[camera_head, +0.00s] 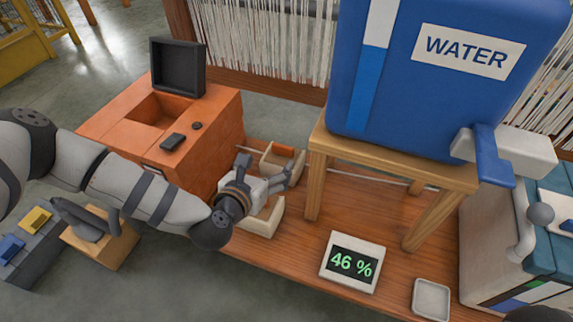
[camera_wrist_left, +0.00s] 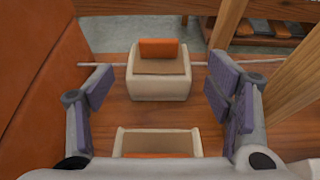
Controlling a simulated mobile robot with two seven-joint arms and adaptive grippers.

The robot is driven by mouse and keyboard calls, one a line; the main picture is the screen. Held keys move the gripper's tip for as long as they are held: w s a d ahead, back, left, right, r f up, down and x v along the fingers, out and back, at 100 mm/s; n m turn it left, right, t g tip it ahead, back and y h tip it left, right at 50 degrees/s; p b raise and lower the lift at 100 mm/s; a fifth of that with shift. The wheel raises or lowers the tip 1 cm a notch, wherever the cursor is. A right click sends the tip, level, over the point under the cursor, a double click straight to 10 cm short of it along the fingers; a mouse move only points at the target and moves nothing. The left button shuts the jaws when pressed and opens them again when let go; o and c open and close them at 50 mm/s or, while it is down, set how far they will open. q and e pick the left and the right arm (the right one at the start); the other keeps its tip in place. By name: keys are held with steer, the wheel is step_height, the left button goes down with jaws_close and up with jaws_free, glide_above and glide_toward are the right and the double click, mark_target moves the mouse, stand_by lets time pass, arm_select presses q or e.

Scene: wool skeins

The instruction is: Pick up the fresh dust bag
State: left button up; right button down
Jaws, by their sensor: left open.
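Two cream bins stand on the wooden board. The far bin (camera_wrist_left: 160,88) has a brown inside and an upright orange piece (camera_wrist_left: 159,48) at its back; the orange piece also shows in the head view (camera_head: 284,151). The near bin (camera_wrist_left: 160,131) has something orange low inside, mostly cut off by the wrist view's bottom edge. No label shows, so I cannot tell which holds the fresh dust bag. My left gripper (camera_head: 270,170) is open and empty above the bins. In the wrist view its fingers (camera_wrist_left: 162,85) are spread on either side of the far bin.
An orange cabinet (camera_head: 215,135) with a dark raised lid (camera_head: 178,66) stands close left of the gripper. A wooden stand (camera_head: 400,160) bearing a blue water tank (camera_head: 430,95) is close right. A 46 % display (camera_head: 352,262) and a small tray (camera_head: 431,299) lie nearer.

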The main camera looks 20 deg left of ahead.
mark_target(282, 147)
arm_select(q)
steer(key=b+x, duration=0.3)
steer(key=x, duration=0.6)
steer(key=shift+w+a+b, duration=0.1)
steer(key=shift+b, duration=0.25)
steer(key=shift+w, duration=0.45)
steer(key=c, duration=1.6)
arm_select(e)
steer(key=f, duration=0.1)
steer(key=s+f, duration=0.1)
steer(key=f, duration=0.1)
steer(key=shift+s+g, duration=0.1)
steer(key=shift+g, duration=0.3)
arm_select(q)
steer(key=shift+r, duration=0.1)
steer(key=shift+c, duration=0.2)
